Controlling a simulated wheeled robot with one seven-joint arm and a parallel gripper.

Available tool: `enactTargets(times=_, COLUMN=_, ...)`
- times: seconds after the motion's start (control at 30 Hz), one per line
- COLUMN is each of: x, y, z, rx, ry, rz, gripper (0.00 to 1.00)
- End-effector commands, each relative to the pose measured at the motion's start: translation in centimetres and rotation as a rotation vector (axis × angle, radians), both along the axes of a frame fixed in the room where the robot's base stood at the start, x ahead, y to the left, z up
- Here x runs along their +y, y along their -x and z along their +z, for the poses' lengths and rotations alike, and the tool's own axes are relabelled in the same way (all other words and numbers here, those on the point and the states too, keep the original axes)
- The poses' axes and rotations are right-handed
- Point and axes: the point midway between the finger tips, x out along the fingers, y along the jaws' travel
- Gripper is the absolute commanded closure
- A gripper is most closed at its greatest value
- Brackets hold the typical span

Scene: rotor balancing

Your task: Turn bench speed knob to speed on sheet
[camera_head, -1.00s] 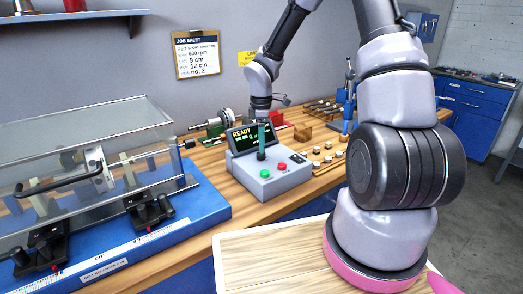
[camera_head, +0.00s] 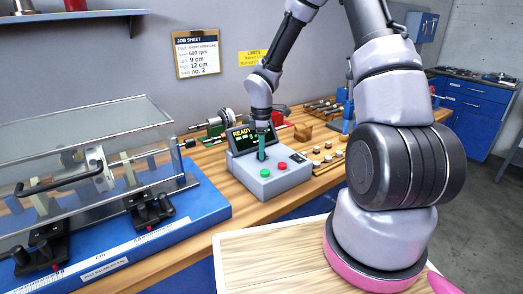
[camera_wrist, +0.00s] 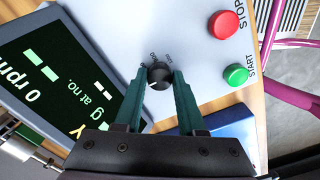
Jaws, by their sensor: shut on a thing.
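The bench control box (camera_head: 275,178) stands on the wooden bench, with a tilted display (camera_head: 240,138) that reads READY. In the wrist view the display (camera_wrist: 45,80) shows "0 rpm". The black speed knob (camera_wrist: 159,75) sits on the box's top face between my gripper's green fingertips (camera_wrist: 157,80); my gripper is shut on it. Small printed numbers show around the knob, partly hidden. In the head view my gripper (camera_head: 261,150) points down onto the box and hides the knob. The job sheet (camera_head: 196,54) on the wall reads 600 rpm.
A green START button (camera_wrist: 236,74) and a red STOP button (camera_wrist: 224,23) are beside the knob. A clear-covered balancing machine (camera_head: 85,160) stands left on a blue base. A rotor (camera_head: 224,120) and small parts lie behind and right.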

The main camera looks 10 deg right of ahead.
Motion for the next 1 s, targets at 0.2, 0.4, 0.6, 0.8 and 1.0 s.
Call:
enactTargets(times=0.2, x=0.0, y=-0.03, z=0.05, rx=-0.001, ry=0.0, rz=-0.059, gripper=1.0)
enactTargets(times=0.4, x=0.04, y=0.01, z=0.04, rx=-0.001, ry=0.001, rz=-0.19, gripper=1.0)
enactTargets(times=0.6, x=0.08, y=0.03, z=0.04, rx=-0.001, ry=0.0, rz=-0.367, gripper=1.0)
enactTargets(times=0.8, x=0.04, y=0.03, z=0.06, rx=-0.002, ry=0.001, rz=-0.544, gripper=1.0)
enactTargets(times=1.0, x=0.09, y=0.05, z=0.06, rx=-0.001, ry=0.0, rz=-0.692, gripper=1.0)
